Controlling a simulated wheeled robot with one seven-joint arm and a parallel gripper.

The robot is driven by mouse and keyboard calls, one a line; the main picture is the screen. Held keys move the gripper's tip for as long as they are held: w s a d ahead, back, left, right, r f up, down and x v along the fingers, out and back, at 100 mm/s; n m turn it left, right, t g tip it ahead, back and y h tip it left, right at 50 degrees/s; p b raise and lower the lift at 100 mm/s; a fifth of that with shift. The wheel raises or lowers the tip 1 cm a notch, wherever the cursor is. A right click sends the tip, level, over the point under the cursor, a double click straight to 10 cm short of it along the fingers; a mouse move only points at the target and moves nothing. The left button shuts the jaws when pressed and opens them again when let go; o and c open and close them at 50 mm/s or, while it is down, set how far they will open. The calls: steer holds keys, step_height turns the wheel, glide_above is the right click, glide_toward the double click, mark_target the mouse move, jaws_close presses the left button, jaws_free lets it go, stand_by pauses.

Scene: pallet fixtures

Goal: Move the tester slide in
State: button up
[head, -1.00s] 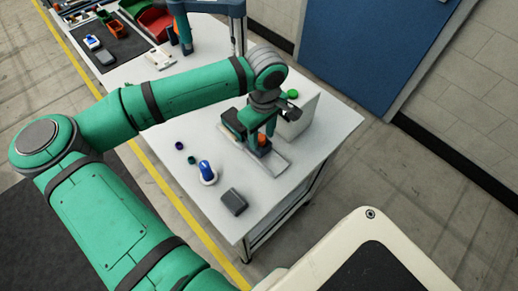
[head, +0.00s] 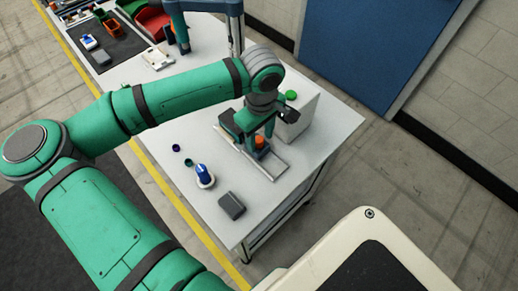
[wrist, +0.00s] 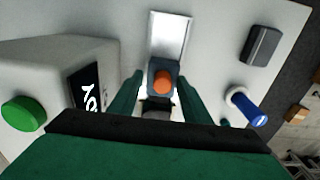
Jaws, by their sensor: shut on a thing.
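The tester slide is a small grey-blue block with an orange knob (head: 260,141) on a pale metal rail (head: 272,169). In the wrist view the orange knob (wrist: 162,82) sits between the fingers, and the bare rail (wrist: 170,35) runs on beyond it. My gripper (head: 262,138) is shut on the slide from above; in the wrist view its green fingers (wrist: 160,92) flank the block. The white tester box (head: 298,118) stands beside the rail; in the wrist view it shows a green button (wrist: 20,113) and a dark display (wrist: 88,90). The slide's underside is hidden.
A blue-and-white object (head: 204,175) and a dark grey block (head: 231,205) lie on the white table near the rail. Small round pieces (head: 176,148) lie to the left. A post (head: 236,35) and bins (head: 150,20) are farther back.

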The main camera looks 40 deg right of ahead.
steer(key=shift+s+f, duration=0.15)
steer(key=shift+f, duration=0.35)
steer(key=shift+o, duration=0.7)
steer(key=shift+w+d+r+g, duration=0.25)
steer(key=shift+d+r+g, duration=0.1)
steer(key=shift+d, duration=0.15)
steer(key=shift+s+a+r, duration=0.1)
steer(key=shift+a+r, duration=0.2)
steer(key=shift+r, duration=0.2)
steer(key=shift+s+a+r, duration=0.1)
steer(key=shift+a+r, duration=0.15)
steer(key=shift+r, duration=0.2)
steer(key=shift+c, duration=0.7)
steer(key=shift+a+r, duration=0.15)
steer(key=shift+r, duration=2.25)
